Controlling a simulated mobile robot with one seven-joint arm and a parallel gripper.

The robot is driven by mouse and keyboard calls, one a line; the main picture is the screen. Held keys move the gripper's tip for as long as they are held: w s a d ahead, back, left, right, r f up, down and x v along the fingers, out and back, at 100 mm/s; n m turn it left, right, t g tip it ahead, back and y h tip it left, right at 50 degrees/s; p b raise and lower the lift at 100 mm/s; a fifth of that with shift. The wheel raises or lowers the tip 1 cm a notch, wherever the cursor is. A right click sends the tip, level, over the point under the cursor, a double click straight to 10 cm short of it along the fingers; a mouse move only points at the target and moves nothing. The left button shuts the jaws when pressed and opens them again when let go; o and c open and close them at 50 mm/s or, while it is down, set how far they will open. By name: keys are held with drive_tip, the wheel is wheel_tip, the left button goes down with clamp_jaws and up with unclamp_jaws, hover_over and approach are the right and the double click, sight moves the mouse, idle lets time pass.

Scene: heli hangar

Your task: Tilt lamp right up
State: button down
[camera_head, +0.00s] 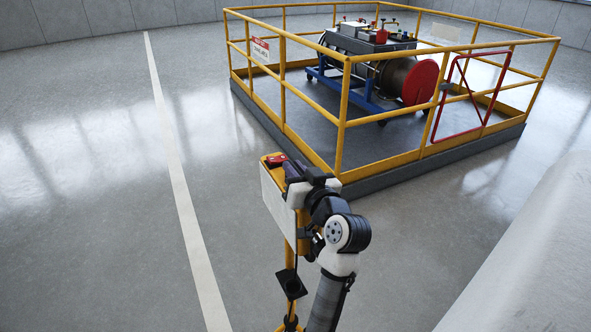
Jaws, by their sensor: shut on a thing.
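A lamp head with a yellow housing and a pale flat panel (277,200) stands at the lower middle of the head view. It is on a yellow post (290,256), whose foot runs out of the bottom of the picture. The panel faces left and looks close to upright, slightly tilted. My gripper (293,170) is at the lamp's upper right edge and shut on it. My wrist and arm come up from below on the right and hide the lamp's right side. The exact contact of the fingers is hard to make out.
A red part (275,160) sits on top of the lamp. A black piece (291,284) hangs by the post. Behind is a platform with yellow railings (341,130), a red gate (470,95) and machinery on a blue frame (345,93). The floor at left is clear.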

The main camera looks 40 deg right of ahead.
drive_tip(key=shift+d, duration=0.1)
drive_tip(key=shift+s+d+m, duration=0.2)
drive_tip(key=shift+d+m, duration=0.45)
drive_tip(key=shift+m, duration=0.05)
drive_tip(key=s+d+f+m, duration=0.1)
drive_tip(key=d+f+m, duration=0.3)
drive_tip(key=d+m, duration=0.2)
drive_tip(key=shift+s+d, duration=0.4)
drive_tip(key=shift+d, duration=0.35)
drive_tip(key=c, duration=1.5)
unclamp_jaws()
drive_tip(key=shift+o, duration=0.2)
